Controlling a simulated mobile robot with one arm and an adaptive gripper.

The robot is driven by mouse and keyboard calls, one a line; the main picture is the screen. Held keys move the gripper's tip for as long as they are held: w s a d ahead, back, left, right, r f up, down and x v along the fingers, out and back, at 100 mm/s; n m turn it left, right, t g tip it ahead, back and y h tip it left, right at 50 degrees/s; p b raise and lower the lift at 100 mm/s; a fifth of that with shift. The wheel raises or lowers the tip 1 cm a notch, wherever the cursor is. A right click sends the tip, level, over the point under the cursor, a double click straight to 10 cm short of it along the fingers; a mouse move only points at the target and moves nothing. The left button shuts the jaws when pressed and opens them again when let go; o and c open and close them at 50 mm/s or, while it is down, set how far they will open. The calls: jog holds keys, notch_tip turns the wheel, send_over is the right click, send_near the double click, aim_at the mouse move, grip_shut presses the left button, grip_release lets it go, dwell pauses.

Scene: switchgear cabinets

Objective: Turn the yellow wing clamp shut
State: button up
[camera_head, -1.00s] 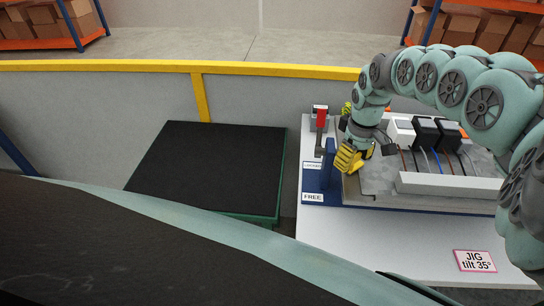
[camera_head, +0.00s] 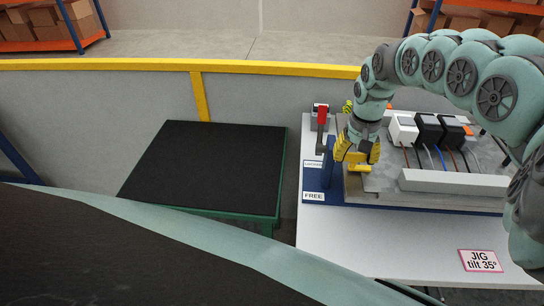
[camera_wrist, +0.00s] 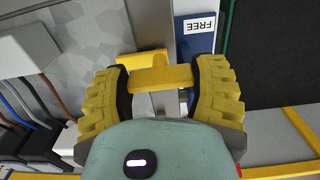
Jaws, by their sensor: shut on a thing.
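The yellow wing clamp (camera_wrist: 162,78) shows in the wrist view as a short bar between the two ridged yellow fingers of my gripper (camera_wrist: 163,88). The fingers are shut on it, one at each end. Another yellow piece (camera_wrist: 143,58) shows just beyond the bar; I cannot tell if it belongs to the clamp. In the head view my gripper (camera_head: 357,152) is at the left end of the grey jig plate (camera_head: 383,180), and a yellow piece (camera_head: 360,168) shows just below it. The fingers hide most of the clamp there.
A blue strip with a FREE label (camera_head: 313,196) lies left of my gripper, with a red-topped post (camera_head: 321,118) behind it. Black and white blocks (camera_head: 427,130) with wires stand right. A white rail (camera_head: 450,181) lies in front. A black-topped table (camera_head: 205,168) stands empty left.

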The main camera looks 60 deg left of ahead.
dwell(0.4)
jog(key=o, duration=1.2)
jog(key=shift+r, duration=0.1)
notch_tip(320, 180, up, 12)
jog(key=shift+f, duration=0.1)
